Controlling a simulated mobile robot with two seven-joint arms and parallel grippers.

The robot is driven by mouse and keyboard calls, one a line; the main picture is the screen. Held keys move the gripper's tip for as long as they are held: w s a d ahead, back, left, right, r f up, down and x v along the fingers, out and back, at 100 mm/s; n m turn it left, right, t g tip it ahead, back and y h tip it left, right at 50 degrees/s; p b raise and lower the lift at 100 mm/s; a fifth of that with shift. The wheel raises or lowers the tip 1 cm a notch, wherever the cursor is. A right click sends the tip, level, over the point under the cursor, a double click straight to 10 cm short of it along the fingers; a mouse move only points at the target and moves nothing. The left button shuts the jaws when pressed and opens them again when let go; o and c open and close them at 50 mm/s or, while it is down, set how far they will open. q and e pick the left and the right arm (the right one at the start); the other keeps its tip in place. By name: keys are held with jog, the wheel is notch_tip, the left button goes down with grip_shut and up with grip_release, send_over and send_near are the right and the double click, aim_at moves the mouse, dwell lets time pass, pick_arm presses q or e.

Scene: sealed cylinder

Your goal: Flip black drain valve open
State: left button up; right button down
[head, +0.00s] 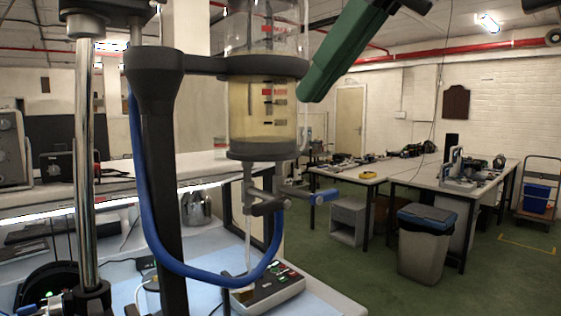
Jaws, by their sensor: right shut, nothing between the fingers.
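A clear cylinder (264,103) with amber liquid and red and black graduations stands upright on a dark base collar. Below it a thin outlet tube (247,225) runs down. A small black drain valve (267,207) sits on this tube, its lever pointing right, roughly level. A blue-handled valve (322,197) sticks out to the right just above it. My right gripper (313,92), green, comes in from the top right and slants down to the cylinder's right side. It is shut and empty, well above the valves. My left gripper is not in view.
A black stand (165,180) and clamp ring hold the cylinder. A blue hose (150,215) loops below the outlet. A grey device (267,291) with buttons sits under the tube. A steel post (87,180) stands at left. Room right of the valves is free.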

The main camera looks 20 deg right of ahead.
send_over(272, 206)
jog(key=s, duration=0.2)
notch_tip(272, 206, down, 7)
jog(key=f, duration=0.1)
jog(key=f+b, duration=0.1)
jog(key=f, duration=0.2)
jog(key=shift+w+a, duration=0.15)
jog(key=shift+w, duration=0.15)
